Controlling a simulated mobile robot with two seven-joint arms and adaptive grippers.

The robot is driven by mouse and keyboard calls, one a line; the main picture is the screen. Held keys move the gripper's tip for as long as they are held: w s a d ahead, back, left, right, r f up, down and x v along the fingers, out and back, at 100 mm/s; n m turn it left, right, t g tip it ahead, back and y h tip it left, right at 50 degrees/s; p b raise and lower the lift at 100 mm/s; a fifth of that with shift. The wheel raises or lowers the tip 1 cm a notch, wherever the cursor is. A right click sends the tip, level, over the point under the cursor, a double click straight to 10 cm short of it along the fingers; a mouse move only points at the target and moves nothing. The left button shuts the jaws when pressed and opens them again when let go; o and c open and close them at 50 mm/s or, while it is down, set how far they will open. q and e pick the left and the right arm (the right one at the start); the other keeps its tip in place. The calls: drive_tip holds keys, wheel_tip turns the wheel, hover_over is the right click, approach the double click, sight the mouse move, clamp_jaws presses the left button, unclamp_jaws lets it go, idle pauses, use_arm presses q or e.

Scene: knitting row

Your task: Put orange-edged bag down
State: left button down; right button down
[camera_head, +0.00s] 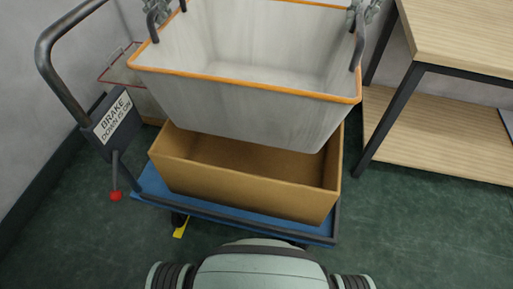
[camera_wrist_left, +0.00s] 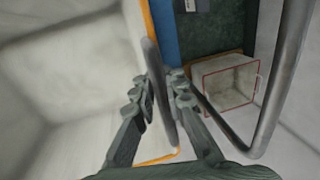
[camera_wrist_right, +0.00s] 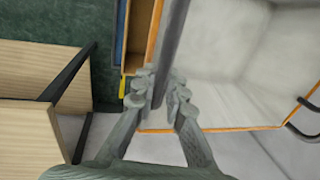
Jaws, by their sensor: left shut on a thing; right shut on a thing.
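The orange-edged bag (camera_head: 235,105) is a grey-white open tub with an orange rim and dark handles. In the head view it hangs level above an open brown box (camera_head: 240,180), its lower part overlapping the box's back in the picture. My left gripper (camera_head: 160,8) is shut on the bag's left handle (camera_wrist_left: 164,95). My right gripper (camera_head: 363,10) is shut on the right handle (camera_wrist_right: 166,50). The inside of the bag that shows is empty. The wrist views show the fingers around the handles (camera_wrist_left: 160,95) (camera_wrist_right: 163,92).
The box stands on a blue cart (camera_head: 240,218) with a grey push bar (camera_head: 62,70) and a brake sign (camera_head: 113,115). A pale container with a red rim (camera_head: 125,78) is behind at left. A wooden shelf table (camera_head: 440,130) stands at right. Green floor is clear at front right.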

sight(182, 67)
use_arm(q)
drive_tip(key=shift+f, duration=0.1)
